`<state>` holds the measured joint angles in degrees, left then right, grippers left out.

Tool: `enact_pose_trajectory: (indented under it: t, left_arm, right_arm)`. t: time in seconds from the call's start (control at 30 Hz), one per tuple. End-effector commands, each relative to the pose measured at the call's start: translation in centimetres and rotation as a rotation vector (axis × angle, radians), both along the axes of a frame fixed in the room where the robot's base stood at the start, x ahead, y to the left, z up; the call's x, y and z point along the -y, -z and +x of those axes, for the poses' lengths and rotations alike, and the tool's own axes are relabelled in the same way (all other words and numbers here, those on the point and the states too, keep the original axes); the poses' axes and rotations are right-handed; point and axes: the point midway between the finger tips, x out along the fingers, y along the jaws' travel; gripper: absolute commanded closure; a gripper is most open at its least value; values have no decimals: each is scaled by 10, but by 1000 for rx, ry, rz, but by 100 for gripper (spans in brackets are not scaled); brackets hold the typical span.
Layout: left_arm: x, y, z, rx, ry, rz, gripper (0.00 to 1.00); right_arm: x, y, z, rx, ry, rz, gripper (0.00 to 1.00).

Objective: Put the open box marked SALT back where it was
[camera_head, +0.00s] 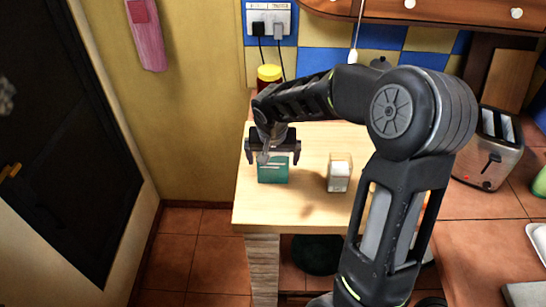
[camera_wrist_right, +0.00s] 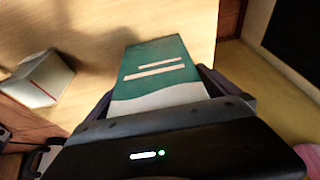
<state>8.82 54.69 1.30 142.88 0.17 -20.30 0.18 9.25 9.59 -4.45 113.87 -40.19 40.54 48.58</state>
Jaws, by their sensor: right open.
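A teal box (camera_head: 274,174) with pale stripes and a white lower part stands on the light wooden counter. It also shows in the right wrist view (camera_wrist_right: 160,72). My right gripper (camera_head: 272,158) is above it, with its open fingers on either side of the box's upper part. I cannot tell whether a finger touches it. A small pale box (camera_head: 339,175) stands apart, to the right on the same counter; it also shows in the right wrist view (camera_wrist_right: 36,80), with a red line. I cannot read SALT on either box. My left gripper is out of view.
The wooden counter (camera_head: 252,205) has bare room around the boxes; its left edge drops to the tiled floor. A yellow-lidded jar (camera_head: 268,74) stands at the back. A toaster (camera_head: 488,150) is at the right. My right arm hides part of the counter.

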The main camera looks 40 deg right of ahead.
Motion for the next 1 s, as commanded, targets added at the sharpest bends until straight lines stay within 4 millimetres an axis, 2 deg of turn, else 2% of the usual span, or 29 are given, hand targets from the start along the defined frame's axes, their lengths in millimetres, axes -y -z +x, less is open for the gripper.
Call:
enact_pose_trajectory:
  t: [0.17,0.6,0.77,1.0]
  left_arm:
    - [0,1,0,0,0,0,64]
    - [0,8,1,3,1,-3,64]
    - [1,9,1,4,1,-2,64]
    - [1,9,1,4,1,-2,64]
  right_arm:
    - [-4,-19,-3,6,-2,-1,1]
    - [-20,-100,-25,3,-2,-1,1]
    - [-22,-113,-29,1,-1,0,1]
    - [-23,-115,-30,0,0,0,1]
